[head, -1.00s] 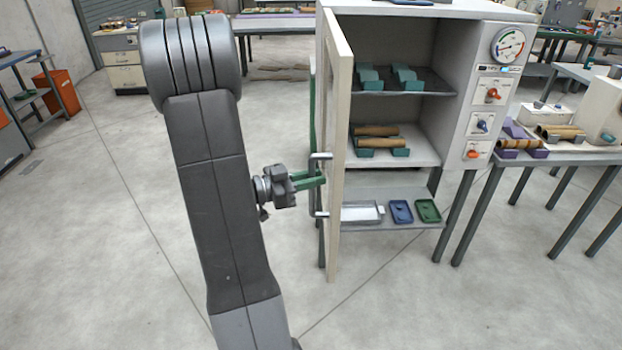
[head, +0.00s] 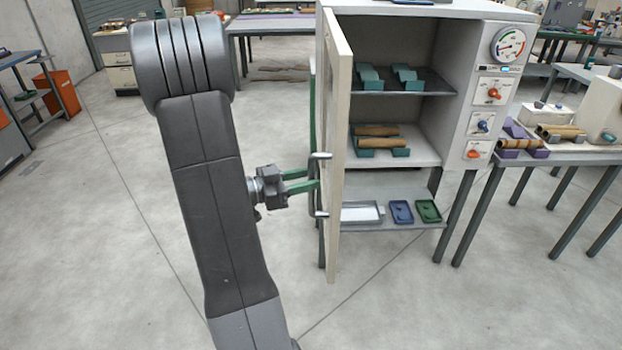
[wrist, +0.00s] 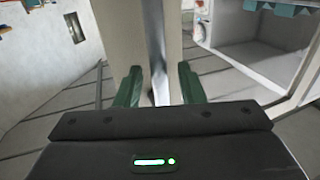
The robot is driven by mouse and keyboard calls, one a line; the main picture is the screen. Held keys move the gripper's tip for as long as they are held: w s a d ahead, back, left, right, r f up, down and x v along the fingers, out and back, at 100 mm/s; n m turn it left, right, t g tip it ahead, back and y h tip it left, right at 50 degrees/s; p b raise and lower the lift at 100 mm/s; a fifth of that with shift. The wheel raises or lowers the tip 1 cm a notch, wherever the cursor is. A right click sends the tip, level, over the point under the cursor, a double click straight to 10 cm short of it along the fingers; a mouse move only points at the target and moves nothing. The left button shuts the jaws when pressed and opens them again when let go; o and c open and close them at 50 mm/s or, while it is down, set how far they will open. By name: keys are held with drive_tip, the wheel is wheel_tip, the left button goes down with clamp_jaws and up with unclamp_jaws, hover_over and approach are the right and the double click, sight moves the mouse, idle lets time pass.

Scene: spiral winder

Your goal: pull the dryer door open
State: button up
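The dryer door (head: 338,150) stands swung wide open, roughly edge-on in the head view. Its metal bar handle (head: 318,186) is on the outer, left face. My gripper (head: 312,178) is at the handle from the left, with its green fingers spread apart. In the wrist view, the fingers of my gripper (wrist: 160,75) stand apart, one on each side of the silver handle bar (wrist: 156,45), with gaps visible. Whether a finger touches the bar cannot be told. The dryer (head: 465,100) shows its open interior.
Shelves inside the dryer hold green cradles (head: 380,78) and brown tubes (head: 378,131). A lower shelf carries a white tray (head: 361,212) and small blue and green trays. A table (head: 590,158) stands to the right. The floor left of the door is clear.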

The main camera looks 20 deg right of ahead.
drive_tip(key=s+a+b, duration=0.1)
drive_tip(key=a+b, duration=0.1)
drive_tip(key=a, duration=1)
drive_tip(key=shift+s, duration=0.1)
drive_tip(key=d+p, duration=0.1)
drive_tip(key=d, duration=0.8)
drive_tip(key=w+d+p, duration=0.1)
drive_tip(key=d, duration=0.4)
drive_tip(key=shift+w+p, duration=0.1)
drive_tip(key=shift+p, duration=0.2)
drive_tip(key=shift+a, duration=0.2)
